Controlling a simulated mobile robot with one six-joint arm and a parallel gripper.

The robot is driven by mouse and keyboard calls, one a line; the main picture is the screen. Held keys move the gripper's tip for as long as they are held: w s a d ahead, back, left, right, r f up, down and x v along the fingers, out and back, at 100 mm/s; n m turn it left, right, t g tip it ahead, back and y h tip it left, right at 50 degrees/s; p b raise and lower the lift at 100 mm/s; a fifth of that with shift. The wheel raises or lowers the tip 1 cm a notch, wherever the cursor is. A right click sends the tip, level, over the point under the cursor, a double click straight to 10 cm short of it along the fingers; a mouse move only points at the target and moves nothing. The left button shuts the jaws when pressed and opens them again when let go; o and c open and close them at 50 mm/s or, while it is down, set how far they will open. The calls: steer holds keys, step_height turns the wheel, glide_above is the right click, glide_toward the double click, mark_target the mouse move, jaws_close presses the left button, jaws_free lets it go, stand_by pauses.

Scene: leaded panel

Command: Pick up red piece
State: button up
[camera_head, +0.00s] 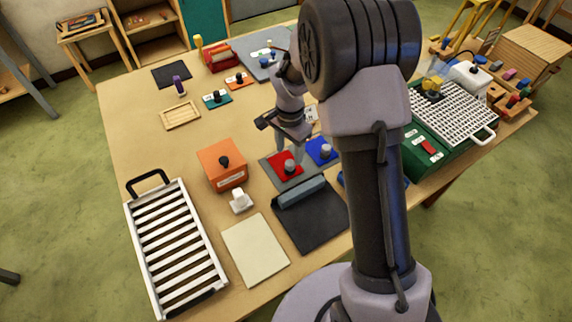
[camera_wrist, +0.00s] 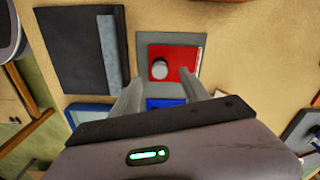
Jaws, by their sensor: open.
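The red piece (camera_head: 277,168) is a flat red square with a grey knob, lying on a grey plate (camera_head: 268,178) on the table. In the wrist view the red piece (camera_wrist: 186,56) sits ahead of the fingers, its knob (camera_wrist: 158,69) between the lines of the two fingertips. My gripper (camera_head: 288,154) is open and empty, pointing down above the red piece. In the wrist view its two fingers (camera_wrist: 161,86) stand apart, with the knob beyond them. I cannot tell the exact height of the fingertips over the knob.
A blue piece (camera_head: 314,147) with a knob lies right beside the red one. A dark folder (camera_head: 312,225) lies in front. An orange box (camera_head: 221,163) and a white block (camera_head: 241,201) stand to the left. A green machine (camera_head: 440,150) stands at right.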

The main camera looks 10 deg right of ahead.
mark_target(291, 162)
steer(key=f, duration=0.2)
steer(key=f+b, duration=0.1)
steer(key=f, duration=0.4)
steer(key=shift+w+d, duration=0.15)
steer(key=shift+d, duration=0.15)
steer(key=shift+r, duration=0.2)
steer(key=shift+c, duration=0.4)
jaws_close()
